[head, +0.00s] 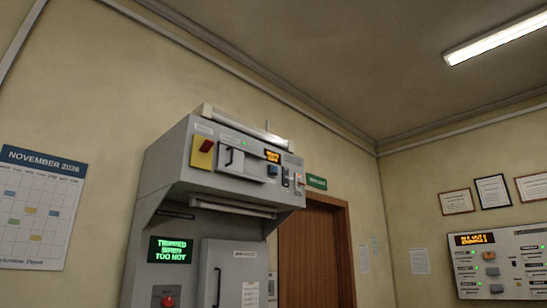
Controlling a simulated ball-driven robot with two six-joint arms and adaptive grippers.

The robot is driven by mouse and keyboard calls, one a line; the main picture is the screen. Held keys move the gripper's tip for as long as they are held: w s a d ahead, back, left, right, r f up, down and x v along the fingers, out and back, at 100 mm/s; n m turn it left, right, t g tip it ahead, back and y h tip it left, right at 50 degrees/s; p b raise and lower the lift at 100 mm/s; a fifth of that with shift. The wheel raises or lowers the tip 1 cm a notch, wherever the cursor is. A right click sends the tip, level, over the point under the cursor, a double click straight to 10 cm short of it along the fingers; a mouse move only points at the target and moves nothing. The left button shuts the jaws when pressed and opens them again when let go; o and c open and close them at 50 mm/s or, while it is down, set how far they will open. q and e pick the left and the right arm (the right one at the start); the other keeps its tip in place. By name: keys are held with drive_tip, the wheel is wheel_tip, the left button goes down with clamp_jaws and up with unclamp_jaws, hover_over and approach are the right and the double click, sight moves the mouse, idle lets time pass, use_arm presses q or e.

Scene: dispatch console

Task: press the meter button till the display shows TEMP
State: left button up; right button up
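A grey console cabinet stands at centre, seen from below. Its upper face has a small orange-lit display (272,156), too small to read. A blue button (272,170) sits just under that display. No label in view clearly marks either as the meter. Lower on the cabinet, a larger display (170,250) shows green text like "TRIPPED SIREN TOO NOT". I cannot make out TEMP on any display. Neither of my grippers is in view.
The cabinet also carries a red switch on a yellow plate (202,152), a red button (168,301) and a handled door (230,270). A wall panel (500,262) with an orange display is at right. A brown door (315,255) stands behind the cabinet.

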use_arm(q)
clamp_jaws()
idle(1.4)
